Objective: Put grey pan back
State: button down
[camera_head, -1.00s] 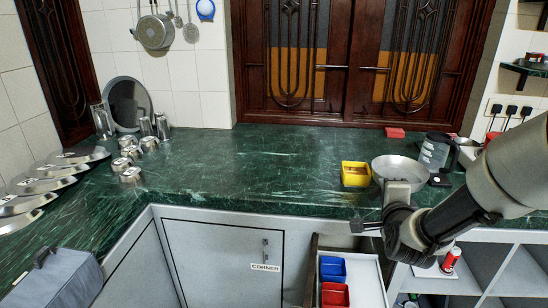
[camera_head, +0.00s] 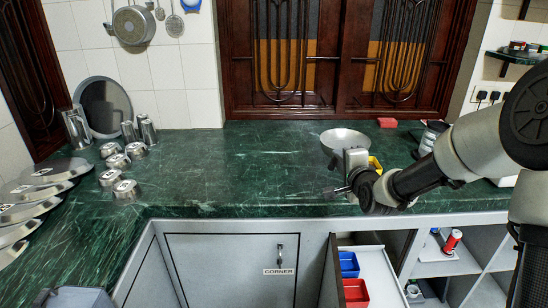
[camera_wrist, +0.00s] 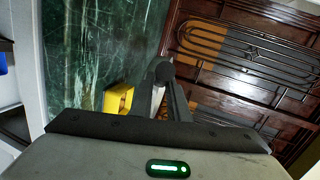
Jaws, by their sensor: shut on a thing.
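The grey pan (camera_head: 345,137) is a shallow round metal pan above the green counter, at right of centre in the head view. My gripper (camera_head: 354,162) is at its near side and is shut on it. The exact grip point is hidden by my wrist. In the wrist view the fingers (camera_wrist: 174,98) are close together, with a dark rounded end and a light grey strip between them; most of the pan is out of that view. The pan looks raised off the counter, but the gap is hard to judge.
A yellow box (camera_head: 375,165) is partly hidden behind my gripper. Metal cups (camera_head: 125,190) and plates (camera_head: 50,172) stand at left. Another pan (camera_head: 134,25) hangs on the wall with utensils. The counter's middle (camera_head: 240,165) is clear. An open drawer (camera_head: 375,275) holds blue and red boxes.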

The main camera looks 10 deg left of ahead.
jog(key=w+a+n+g+y+p, duration=0.1)
jog(key=w+a+n+g+y, duration=0.2)
jog(key=a, duration=0.7)
jog(key=w+a+n+y+p, duration=0.1)
jog(key=w+a+n+y, duration=0.1)
jog(key=w+a, duration=0.5)
jog(key=a+f, duration=0.1)
jog(key=f, duration=0.1)
jog(key=s+f+b, duration=0.1)
jog(key=f, duration=0.1)
jog(key=s+a+f, duration=0.1)
jog(key=f, duration=0.1)
jog(key=shift+a+f+b, duration=0.3)
jog(key=shift+f+b, duration=0.05)
jog(key=shift+b, duration=0.05)
jog(key=shift+f+b, duration=0.4)
jog(key=shift+f, duration=1.4)
jog(key=shift+f, duration=0.2)
jog(key=c, duration=1.7)
grip_release()
jog(key=shift+s, duration=0.1)
